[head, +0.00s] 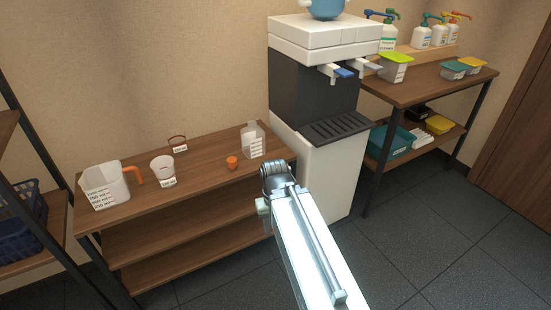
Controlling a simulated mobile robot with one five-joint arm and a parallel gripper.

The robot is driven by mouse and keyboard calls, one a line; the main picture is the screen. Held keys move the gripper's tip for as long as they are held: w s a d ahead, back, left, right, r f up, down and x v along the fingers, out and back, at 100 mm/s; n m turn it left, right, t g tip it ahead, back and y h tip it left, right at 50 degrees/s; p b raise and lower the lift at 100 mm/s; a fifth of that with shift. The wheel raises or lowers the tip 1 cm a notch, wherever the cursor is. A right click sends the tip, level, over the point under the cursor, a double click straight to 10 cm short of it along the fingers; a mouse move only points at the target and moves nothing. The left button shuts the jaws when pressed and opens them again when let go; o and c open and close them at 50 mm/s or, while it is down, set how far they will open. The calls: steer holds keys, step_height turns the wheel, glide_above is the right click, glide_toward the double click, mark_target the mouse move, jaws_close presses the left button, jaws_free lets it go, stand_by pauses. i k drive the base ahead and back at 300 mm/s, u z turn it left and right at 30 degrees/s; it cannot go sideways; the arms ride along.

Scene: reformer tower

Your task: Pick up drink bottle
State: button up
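A translucent bottle (252,141) with a white marked label stands upright at the right end of the wooden shelf's top, beside the water dispenser. It is the only bottle on this shelf and looks most like the drink bottle. My arm reaches in from the bottom of the head view. My gripper (263,208) is at its far end, pointing down in front of the shelf's right end. It is apart from the bottle, lower and nearer to me. Its fingers are mostly hidden by the arm, so its opening does not show.
The water dispenser (315,85) rises right of the bottle. Pump bottles (421,36) stand on the right table.

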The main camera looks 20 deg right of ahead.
mark_target(253, 136)
steer(key=u, duration=3.6)
steer(key=k, duration=1.65)
steer(key=z, duration=0.95)
steer(key=i, duration=1)
steer(key=u, duration=0.1)
